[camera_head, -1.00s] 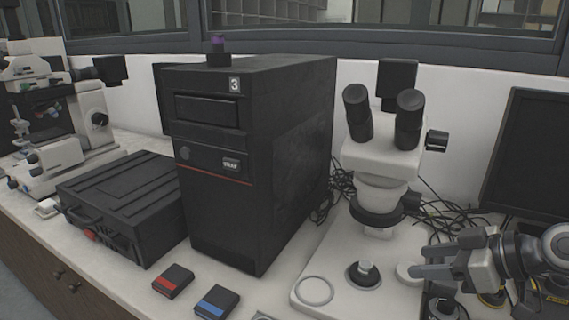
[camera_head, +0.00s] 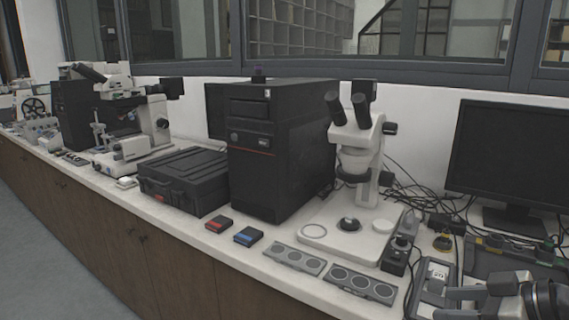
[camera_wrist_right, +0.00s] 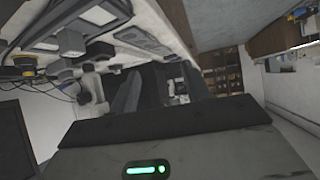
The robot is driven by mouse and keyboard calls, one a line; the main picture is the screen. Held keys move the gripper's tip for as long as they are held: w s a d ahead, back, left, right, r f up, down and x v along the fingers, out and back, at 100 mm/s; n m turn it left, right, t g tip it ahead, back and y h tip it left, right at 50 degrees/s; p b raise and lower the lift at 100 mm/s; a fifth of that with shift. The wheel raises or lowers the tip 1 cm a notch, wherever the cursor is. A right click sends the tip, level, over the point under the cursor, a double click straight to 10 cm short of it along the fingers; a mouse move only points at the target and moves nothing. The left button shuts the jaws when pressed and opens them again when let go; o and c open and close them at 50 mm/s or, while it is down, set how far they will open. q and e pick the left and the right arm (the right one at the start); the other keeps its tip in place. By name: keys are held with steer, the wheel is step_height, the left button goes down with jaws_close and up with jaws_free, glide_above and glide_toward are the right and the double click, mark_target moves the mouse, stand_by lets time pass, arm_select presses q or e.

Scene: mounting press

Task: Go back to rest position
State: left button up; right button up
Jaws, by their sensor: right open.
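My right gripper (camera_head: 442,303) is at the lower right of the head view, with its fingers pointing left over the front part of the bench. The jaws are open and hold nothing that I can see. In the right wrist view the two dark fingers of this gripper (camera_wrist_right: 160,85) stand apart with an empty gap between them. My left gripper is in neither view.
The bench holds a stereo microscope (camera_head: 352,160), a black computer tower (camera_head: 262,165), a black case (camera_head: 183,180) and a monitor (camera_head: 510,150). Two grey trays with round wells (camera_head: 293,259) lie at the front edge. Open floor (camera_head: 40,250) is at left.

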steer(key=s+a+f+y, duration=0.2)
steer(key=s+a+f, duration=0.2)
steer(key=a+f, duration=1.05)
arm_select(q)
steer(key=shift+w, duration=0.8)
arm_select(e)
steer(key=s+a+f+m+t+h, duration=0.1)
steer(key=s+f+m+h, duration=0.4)
steer(key=f, duration=0.4)
steer(key=shift+s+a+t+h, duration=0.2)
steer(key=shift+s+t+h, duration=0.3)
steer(key=shift+s, duration=0.45)
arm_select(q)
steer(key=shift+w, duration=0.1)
arm_select(e)
steer(key=shift+f, duration=0.1)
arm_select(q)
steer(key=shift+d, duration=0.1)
